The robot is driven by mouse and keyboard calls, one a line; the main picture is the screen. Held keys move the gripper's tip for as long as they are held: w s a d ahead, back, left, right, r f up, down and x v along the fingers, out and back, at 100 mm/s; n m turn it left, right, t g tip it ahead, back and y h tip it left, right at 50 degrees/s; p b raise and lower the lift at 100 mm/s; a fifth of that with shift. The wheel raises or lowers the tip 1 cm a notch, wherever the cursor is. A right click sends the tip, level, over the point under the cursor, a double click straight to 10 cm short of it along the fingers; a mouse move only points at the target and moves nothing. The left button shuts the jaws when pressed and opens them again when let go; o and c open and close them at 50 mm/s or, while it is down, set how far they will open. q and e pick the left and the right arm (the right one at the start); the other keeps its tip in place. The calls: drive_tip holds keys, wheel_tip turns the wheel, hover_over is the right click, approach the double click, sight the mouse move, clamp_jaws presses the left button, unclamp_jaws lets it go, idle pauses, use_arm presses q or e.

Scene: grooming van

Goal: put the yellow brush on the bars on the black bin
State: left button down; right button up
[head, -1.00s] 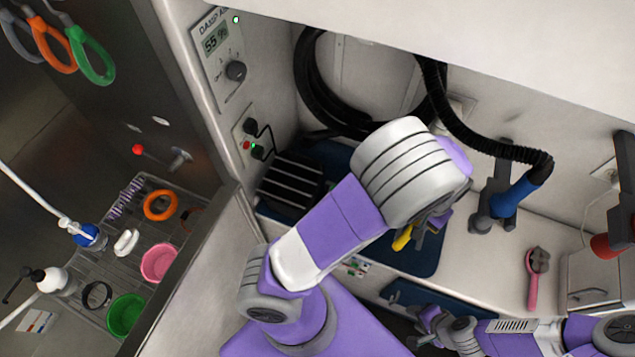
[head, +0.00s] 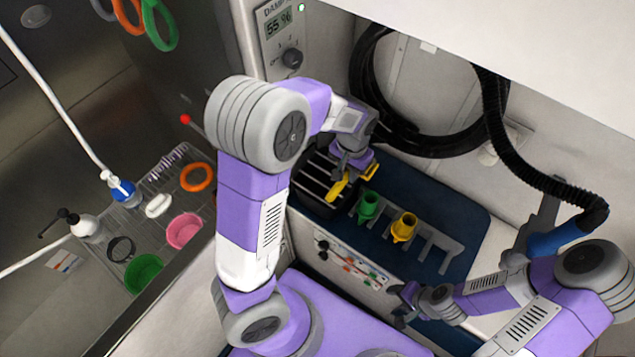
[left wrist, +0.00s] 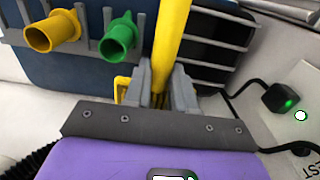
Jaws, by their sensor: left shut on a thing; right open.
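In the left wrist view the yellow brush (left wrist: 172,40) stands out beyond the grey fingers of the gripper (left wrist: 165,85). The black bin (head: 310,190) has light bars (head: 316,172) across its top; they also show in the left wrist view (left wrist: 215,45). The brush looks over or beside the bin's right side; I cannot tell whether it touches the bars. My right gripper (head: 402,300) is open and empty at the lower right.
A green nozzle (head: 368,205) and a yellow nozzle (head: 404,227) sit in a grey rack (head: 440,243) on the blue mat (head: 460,205), right of the bin. A black hose (head: 375,95) coils behind. A wire rack (head: 165,215) with grooming things is at left.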

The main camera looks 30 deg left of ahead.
use_arm(q)
drive_tip(key=a+r, duration=0.2)
drive_tip(key=a, duration=0.5)
wheel_tip(320, 180, down, 10)
drive_tip(key=b, duration=0.2)
drive_tip(key=shift+a+r, duration=0.25)
drive_tip(key=shift+s, duration=0.1)
drive_tip(key=shift+f, duration=0.15)
drive_tip(key=c, duration=0.9)
unclamp_jaws()
drive_tip(key=shift+c, duration=0.2)
